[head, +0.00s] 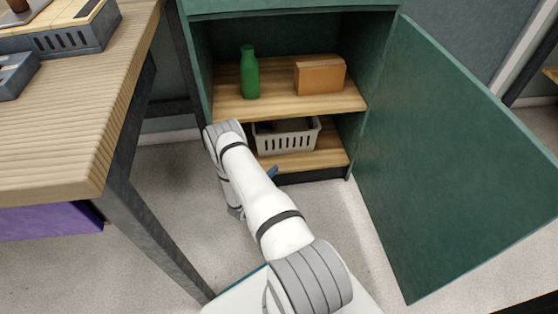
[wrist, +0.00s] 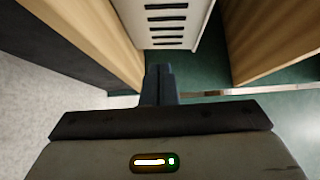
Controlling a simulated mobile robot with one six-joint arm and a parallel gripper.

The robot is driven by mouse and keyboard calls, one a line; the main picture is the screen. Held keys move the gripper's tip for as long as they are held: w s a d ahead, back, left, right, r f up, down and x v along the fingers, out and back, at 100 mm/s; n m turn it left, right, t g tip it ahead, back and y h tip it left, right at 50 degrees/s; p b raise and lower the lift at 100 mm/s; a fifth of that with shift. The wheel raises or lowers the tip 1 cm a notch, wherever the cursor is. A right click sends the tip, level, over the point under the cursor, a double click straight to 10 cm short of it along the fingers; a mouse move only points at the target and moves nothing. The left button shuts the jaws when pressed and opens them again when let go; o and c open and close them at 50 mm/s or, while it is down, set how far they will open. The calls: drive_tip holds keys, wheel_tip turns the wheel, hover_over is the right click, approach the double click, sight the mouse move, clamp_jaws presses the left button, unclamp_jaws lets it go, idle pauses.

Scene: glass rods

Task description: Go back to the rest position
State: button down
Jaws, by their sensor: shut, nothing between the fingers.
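My gripper (wrist: 159,72) is shut and empty, with its two dark blue fingers together in the wrist view. In the head view my white arm reaches forward to the lower front of the green cabinet (head: 384,90). Only a small blue piece of the gripper (head: 272,172) shows beside the arm, near the lower shelf edge; the rest is hidden behind the arm. In the wrist view the fingertips point toward a pale slotted basket (wrist: 166,28), between the wooden shelf boards. I cannot tell the exact gap between fingertips and basket.
The basket (head: 287,143) stands on the lower shelf (head: 325,159). A green bottle (head: 249,75) and a cardboard box (head: 319,76) stand on the upper shelf (head: 290,105). The open cabinet door (head: 450,170) spans the right. A wooden table (head: 75,130) with grey trays is left.

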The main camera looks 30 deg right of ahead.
drive_tip(key=s+a+r+m+g+y+p, duration=0.25)
drive_tip(key=r+m+g+p, duration=0.45)
drive_tip(key=r, duration=1.5)
drive_tip(key=s+a+r+m+g+y+p, duration=0.1)
drive_tip(key=s+r+m+g+p, duration=0.2)
drive_tip(key=r+m+p, duration=1.35)
drive_tip(key=s+a+r+m+t+y+p, duration=0.2)
drive_tip(key=s+a+r+m+y+p, duration=0.1)
drive_tip(key=r, duration=1.1)
drive_tip(key=s+a+r+m+t+y+p, duration=0.2)
drive_tip(key=s+a+r+m+y+p, duration=0.2)
drive_tip(key=r, duration=1)
drive_tip(key=s+a+r+m+t+y+p, duration=0.2)
drive_tip(key=s+a+r+m+y+p, duration=0.2)
drive_tip(key=s+a+r+m, duration=0.5)
drive_tip(key=s+a+r+y, duration=0.2)
drive_tip(key=a+r, duration=0.2)
drive_tip(key=r, duration=0.2)
drive_tip(key=shift+s+a+m, duration=0.2)
drive_tip(key=shift+s+m, duration=0.05)
drive_tip(key=shift+m, duration=0.1)
drive_tip(key=shift+r, duration=0.1)
